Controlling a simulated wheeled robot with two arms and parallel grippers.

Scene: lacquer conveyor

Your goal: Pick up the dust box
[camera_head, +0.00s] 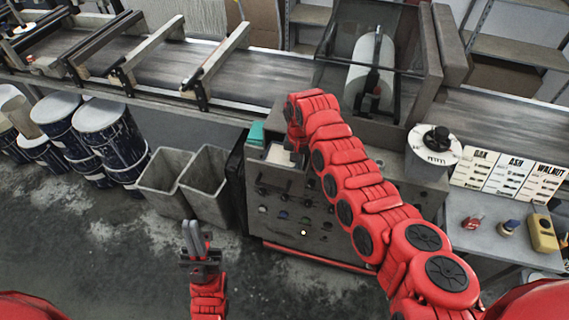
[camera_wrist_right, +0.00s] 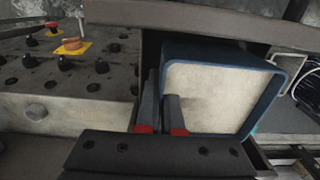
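The box with a blue rim and a cream inner face (camera_wrist_right: 215,95), which I take for the dust box, sits in an opening in the right wrist view. My right gripper (camera_wrist_right: 162,100) has its fingers close together on either side of the box's left wall, and they look closed on it. In the head view my right arm reaches to the grey machine cabinet (camera_head: 300,225); its fingertips are hidden there. My left gripper (camera_head: 192,228) is over the floor, empty, with its fingers close together.
Two grey bins (camera_head: 165,182) stand left of the cabinet, with several blue and white drums (camera_head: 110,135) beyond. The conveyor (camera_head: 165,65) runs along the back. A side table (camera_head: 480,240) with small items stands at right. The floor in front is clear.

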